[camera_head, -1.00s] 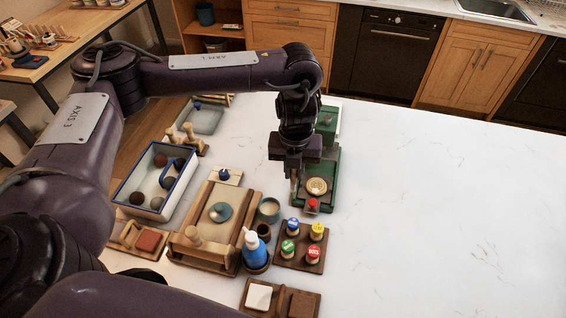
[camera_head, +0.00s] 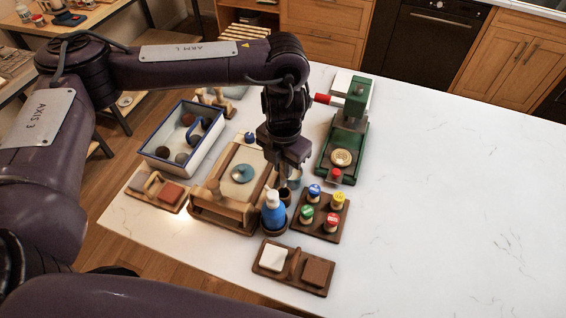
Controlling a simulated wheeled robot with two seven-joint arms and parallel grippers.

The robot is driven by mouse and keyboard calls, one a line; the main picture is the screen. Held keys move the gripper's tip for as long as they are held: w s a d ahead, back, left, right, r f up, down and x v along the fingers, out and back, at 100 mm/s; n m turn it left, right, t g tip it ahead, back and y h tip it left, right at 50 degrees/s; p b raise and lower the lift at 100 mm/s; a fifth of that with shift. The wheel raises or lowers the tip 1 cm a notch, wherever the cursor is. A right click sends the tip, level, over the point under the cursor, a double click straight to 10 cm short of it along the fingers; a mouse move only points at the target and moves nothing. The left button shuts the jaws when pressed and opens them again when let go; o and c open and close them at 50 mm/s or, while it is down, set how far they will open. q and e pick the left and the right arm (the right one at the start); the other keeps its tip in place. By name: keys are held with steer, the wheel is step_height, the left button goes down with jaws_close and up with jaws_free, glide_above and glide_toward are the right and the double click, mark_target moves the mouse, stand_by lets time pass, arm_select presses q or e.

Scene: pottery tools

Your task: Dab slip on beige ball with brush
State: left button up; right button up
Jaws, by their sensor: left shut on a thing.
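My left gripper (camera_head: 288,170) points down over the grey-blue cup of pale slip (camera_head: 294,183), at the right of the wooden board. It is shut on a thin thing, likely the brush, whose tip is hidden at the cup. I cannot tell whether the tip touches the slip. A blue-rimmed white tray (camera_head: 152,156) at the left holds several balls, among them a brown ball (camera_head: 188,119) and grey and dark ones. I cannot make out a clearly beige ball. My right gripper is not in view.
A blue bottle (camera_head: 273,214) and a rack with several coloured-capped jars (camera_head: 334,222) stand close by. A green press with a red handle (camera_head: 345,140) stands behind right. A wooden tray with two blocks (camera_head: 295,266) lies in front. The right of the table is clear.

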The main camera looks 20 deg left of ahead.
mark_target(283, 181)
arm_select(q)
steer(key=shift+f+b, duration=2.8)
steer(key=shift+f, duration=0.4)
steer(key=o, duration=0.9)
steer(key=shift+c, duration=0.2)
